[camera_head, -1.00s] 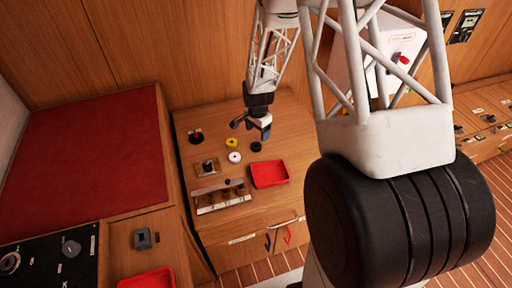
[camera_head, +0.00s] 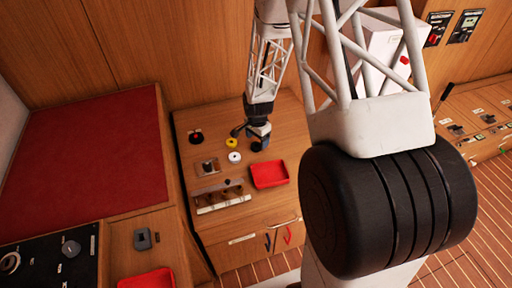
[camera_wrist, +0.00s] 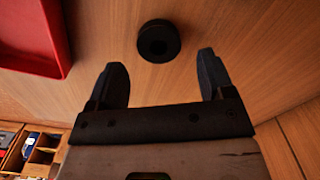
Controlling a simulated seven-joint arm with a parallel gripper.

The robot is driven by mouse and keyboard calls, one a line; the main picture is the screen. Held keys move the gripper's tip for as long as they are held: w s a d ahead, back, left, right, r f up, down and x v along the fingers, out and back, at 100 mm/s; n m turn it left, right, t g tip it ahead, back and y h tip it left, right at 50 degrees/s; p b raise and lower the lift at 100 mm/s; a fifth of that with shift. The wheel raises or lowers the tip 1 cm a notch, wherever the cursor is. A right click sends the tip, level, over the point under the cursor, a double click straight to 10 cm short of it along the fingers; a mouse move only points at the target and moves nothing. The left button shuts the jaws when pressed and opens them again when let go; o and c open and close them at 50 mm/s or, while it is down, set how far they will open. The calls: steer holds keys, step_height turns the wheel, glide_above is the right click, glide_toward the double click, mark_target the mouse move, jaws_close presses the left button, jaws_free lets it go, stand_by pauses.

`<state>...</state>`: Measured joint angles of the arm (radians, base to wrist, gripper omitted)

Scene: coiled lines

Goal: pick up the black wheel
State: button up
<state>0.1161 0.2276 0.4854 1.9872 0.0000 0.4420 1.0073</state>
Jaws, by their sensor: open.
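The black wheel (camera_wrist: 159,41) is a small dark disc with a hub, lying flat on the wooden counter (camera_head: 292,125). In the wrist view it sits just beyond my fingertips, roughly centred between them and apart from both. My gripper (camera_wrist: 160,66) is open and empty, its two dark fingers spread to either side. In the head view my gripper (camera_head: 257,138) hangs low over the counter and largely hides the black wheel.
A yellow wheel (camera_head: 231,143) and a white wheel (camera_head: 234,157) lie left of my gripper. A red tray (camera_head: 269,174) is in front, also seen in the wrist view (camera_wrist: 30,40). A rack with several knobs (camera_head: 221,195) and a small plate (camera_head: 207,166) stand front left.

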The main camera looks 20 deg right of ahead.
steer(key=shift+f, duration=1.45)
steer(key=c, duration=1)
steer(key=shift+r, duration=0.1)
steer(key=shift+r, duration=0.7)
step_height(320, 180, up, 2)
steer(key=s, duration=0.5)
steer(key=s+a+r, duration=0.1)
steer(key=s, duration=1)
steer(key=shift+a+r, duration=0.2)
steer(key=shift+a, duration=0.2)
steer(key=shift+w, duration=0.1)
